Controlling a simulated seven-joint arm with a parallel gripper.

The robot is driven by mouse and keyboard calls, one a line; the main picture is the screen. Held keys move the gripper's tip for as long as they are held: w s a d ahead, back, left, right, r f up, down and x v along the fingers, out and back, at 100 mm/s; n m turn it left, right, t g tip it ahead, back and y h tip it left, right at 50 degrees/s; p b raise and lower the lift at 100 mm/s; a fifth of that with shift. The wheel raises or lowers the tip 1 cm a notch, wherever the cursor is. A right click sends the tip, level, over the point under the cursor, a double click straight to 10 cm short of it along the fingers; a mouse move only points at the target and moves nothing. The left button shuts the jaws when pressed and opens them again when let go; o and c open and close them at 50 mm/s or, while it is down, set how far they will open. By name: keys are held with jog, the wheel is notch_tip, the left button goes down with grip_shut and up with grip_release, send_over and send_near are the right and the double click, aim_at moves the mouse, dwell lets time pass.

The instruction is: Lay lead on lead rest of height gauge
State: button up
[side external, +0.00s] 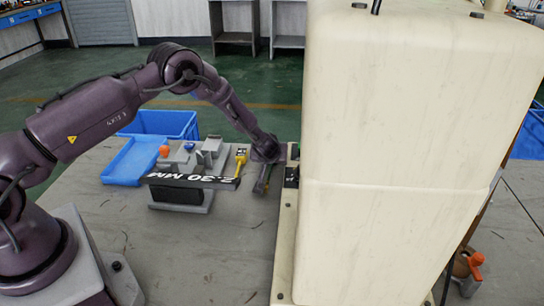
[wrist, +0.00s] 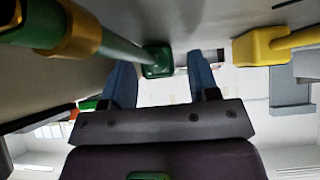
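The height gauge (side external: 190,185) is a grey fixture on the bench with a dark display strip reading 2.30 MM. My gripper (side external: 264,172) is low over the bench between the gauge and the big cream machine. In the wrist view its two blue fingers (wrist: 162,78) stand apart, with no held thing clear between them. A green rod with a gold collar (wrist: 85,38) runs to a green block (wrist: 157,60) close to the left finger; contact cannot be told. A yellow part (wrist: 262,46) is at right, likely the yellow piece (side external: 240,158) beside the gauge. I cannot identify the lead for sure.
The tall cream machine (side external: 390,150) stands close to the right of my gripper. A blue tray (side external: 130,162) and a blue crate (side external: 165,123) lie left of and behind the gauge. An orange knob (side external: 164,151) sits at the gauge's left. The front bench (side external: 200,250) is clear.

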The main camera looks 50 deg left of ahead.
jog(key=shift+d+r, duration=0.15)
jog(key=v, duration=1.1)
jog(key=shift+s+r, duration=0.25)
jog(key=shift+r, duration=0.05)
jog(key=shift+s+d+r, duration=0.2)
jog(key=shift+s+r, duration=0.15)
jog(key=shift+r, duration=0.05)
jog(key=shift+c, duration=1.2)
jog(key=shift+f, duration=0.1)
